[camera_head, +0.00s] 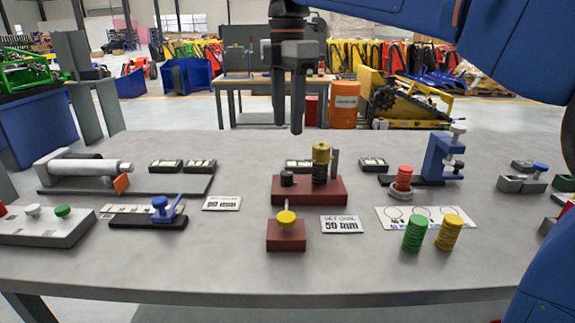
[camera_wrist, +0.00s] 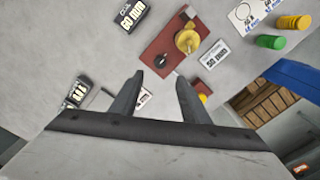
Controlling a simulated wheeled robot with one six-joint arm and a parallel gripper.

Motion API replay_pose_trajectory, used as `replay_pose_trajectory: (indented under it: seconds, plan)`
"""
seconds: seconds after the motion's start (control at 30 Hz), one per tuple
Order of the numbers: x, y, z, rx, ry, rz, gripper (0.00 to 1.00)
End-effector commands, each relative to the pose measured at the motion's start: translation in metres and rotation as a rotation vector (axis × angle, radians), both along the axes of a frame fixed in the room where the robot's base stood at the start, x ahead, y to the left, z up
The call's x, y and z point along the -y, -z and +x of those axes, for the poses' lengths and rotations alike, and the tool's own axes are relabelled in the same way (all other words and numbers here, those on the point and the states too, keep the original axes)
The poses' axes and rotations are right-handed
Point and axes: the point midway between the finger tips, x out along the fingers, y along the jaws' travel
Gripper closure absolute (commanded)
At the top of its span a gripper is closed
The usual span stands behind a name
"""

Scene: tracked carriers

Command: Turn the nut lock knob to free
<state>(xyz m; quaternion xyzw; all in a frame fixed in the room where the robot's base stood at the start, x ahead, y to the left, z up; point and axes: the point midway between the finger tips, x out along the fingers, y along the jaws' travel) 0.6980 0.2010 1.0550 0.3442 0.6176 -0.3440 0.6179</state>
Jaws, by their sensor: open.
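My gripper (camera_head: 288,130) hangs above the table in the head view, fingers pointing down and empty. In the wrist view its two fingers (camera_wrist: 160,78) stand apart. Below and beyond them is a dark red block (camera_head: 310,192) with a black knob (camera_head: 287,178) and a yellow stepped cylinder (camera_head: 321,162). In the wrist view the black knob (camera_wrist: 161,60) lies just beyond the fingertips. A smaller red block (camera_head: 286,238) with a yellow knob (camera_head: 286,219) stands in front, partly hidden by a finger in the wrist view. I cannot tell which knob is the nut lock.
Green (camera_head: 414,233) and yellow (camera_head: 449,232) stacks, a red knob (camera_head: 404,178) and a blue clamp (camera_head: 440,158) stand to the right. A grey roller fixture (camera_head: 90,168) and a blue-handled slider (camera_head: 160,208) are left.

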Motion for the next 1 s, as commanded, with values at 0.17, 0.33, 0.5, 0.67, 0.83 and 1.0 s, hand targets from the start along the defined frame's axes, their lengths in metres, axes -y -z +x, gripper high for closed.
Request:
replay_pose_trajectory:
  seconds: [0.17, 0.33, 0.5, 0.67, 0.83, 1.0]
  plan:
    - [0.0, 0.033, 0.0, -0.002, 0.0, -0.001, 0.58]
    - [0.0, 0.062, -0.001, -0.001, 0.0, -0.001, 0.58]
    - [0.0, 0.089, -0.001, -0.001, 0.0, -0.001, 0.58]
    - [0.0, 0.108, 0.0, 0.001, 0.0, -0.001, 0.58]
    - [0.0, 0.116, 0.0, 0.001, 0.0, 0.0, 0.58]
    - [0.0, 0.117, 0.0, 0.001, 0.0, 0.0, 0.58]
